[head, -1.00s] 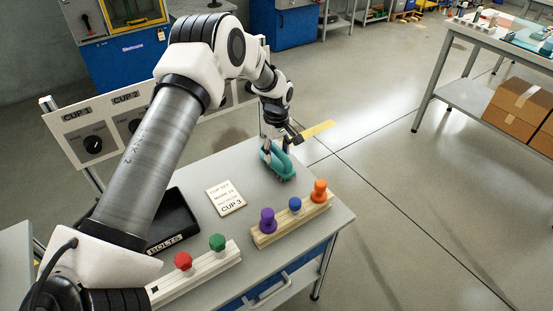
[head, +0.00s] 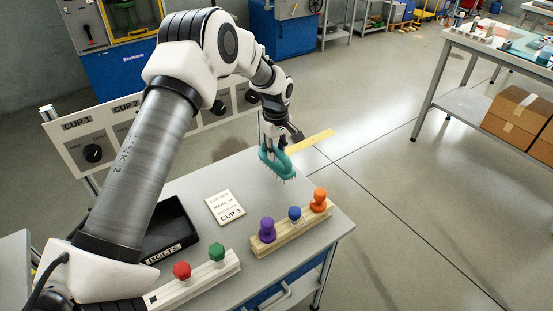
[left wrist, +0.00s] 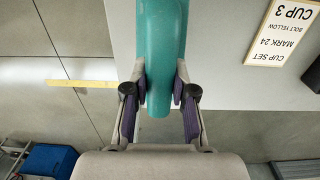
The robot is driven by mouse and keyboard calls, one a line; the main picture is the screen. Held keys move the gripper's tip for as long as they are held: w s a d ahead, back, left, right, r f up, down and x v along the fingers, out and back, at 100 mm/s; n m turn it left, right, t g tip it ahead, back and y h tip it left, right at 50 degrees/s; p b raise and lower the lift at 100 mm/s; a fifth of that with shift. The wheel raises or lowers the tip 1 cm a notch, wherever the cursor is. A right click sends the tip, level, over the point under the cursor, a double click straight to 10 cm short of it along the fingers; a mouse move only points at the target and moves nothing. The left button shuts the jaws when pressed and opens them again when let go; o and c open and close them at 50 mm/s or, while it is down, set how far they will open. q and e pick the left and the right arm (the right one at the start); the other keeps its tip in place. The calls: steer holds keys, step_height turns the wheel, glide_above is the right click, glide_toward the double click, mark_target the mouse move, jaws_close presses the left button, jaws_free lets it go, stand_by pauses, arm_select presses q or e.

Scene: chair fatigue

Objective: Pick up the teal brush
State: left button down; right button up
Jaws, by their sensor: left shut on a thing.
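The teal brush (head: 277,162) is at the far end of the grey table (head: 180,185), with its bristles pointing down. My left gripper (head: 275,146) is shut on its handle from above. In the left wrist view the teal handle (left wrist: 160,60) runs between the two fingers of my left gripper (left wrist: 159,92). The brush appears to be held a little above the table top, but the gap under the bristles is hard to judge. My right gripper is not in view.
A card marked CUP 3 (head: 225,207) lies mid-table, left of a wooden block (head: 292,234) with purple, blue and orange knobs. A black BOLTS tray (head: 172,228) and a rail with red and green knobs (head: 205,277) are nearer. A panel with dials (head: 88,140) stands at the left edge.

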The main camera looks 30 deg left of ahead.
arm_select(q)
steer(key=s+a, duration=0.3)
steer(key=s, duration=0.4)
steer(key=s+a+r, duration=0.1)
steer(key=s+a, duration=0.3)
steer(key=s, duration=0.3)
steer(key=shift+a+r, duration=0.2)
steer(key=shift+a, duration=0.1)
